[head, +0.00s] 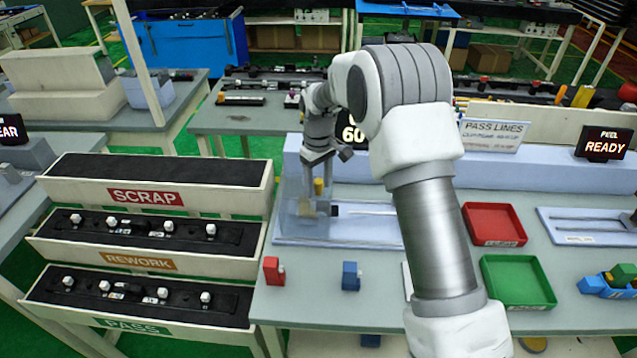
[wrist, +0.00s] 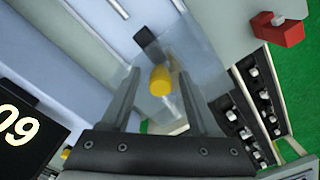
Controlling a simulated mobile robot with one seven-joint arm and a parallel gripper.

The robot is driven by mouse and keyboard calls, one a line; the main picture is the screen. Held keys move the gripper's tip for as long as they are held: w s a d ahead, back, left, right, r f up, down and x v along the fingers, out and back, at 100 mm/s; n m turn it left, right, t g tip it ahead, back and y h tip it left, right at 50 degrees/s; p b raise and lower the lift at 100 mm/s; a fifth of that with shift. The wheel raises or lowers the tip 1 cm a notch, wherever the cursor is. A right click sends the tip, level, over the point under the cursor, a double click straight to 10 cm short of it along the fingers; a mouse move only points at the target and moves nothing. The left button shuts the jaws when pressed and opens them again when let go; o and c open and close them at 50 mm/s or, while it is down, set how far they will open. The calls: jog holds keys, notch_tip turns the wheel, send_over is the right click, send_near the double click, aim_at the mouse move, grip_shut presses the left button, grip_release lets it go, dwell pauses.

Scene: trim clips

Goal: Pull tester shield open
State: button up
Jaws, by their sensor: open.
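The tester shield (head: 291,212) is a clear panel at the left end of the pale blue tester on the bench. A yellow knob (head: 319,187) stands on it. My gripper (head: 318,177) points down at the knob from above. In the wrist view the open fingers of my gripper (wrist: 160,73) lie on either side of the yellow knob (wrist: 160,83), with a gap on both sides. The shield (wrist: 205,70) shows there as a see-through sheet around the knob. A small black block (head: 334,210) sits beside the shield. My arm hides part of the tester.
Red (head: 494,225) and green (head: 517,281) trays lie right of my arm. A red block (head: 273,270) and a blue block (head: 350,276) stand near the bench's front edge. Tiered SCRAP, REWORK and PASS bins (head: 150,262) stand left. A black display (head: 353,134) rises behind.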

jog(key=shift+f, duration=0.2)
jog(key=shift+c, duration=0.3)
grip_shut()
jog(key=shift+d+r, duration=0.1)
jog(key=shift+d, duration=0.05)
dwell(0.9)
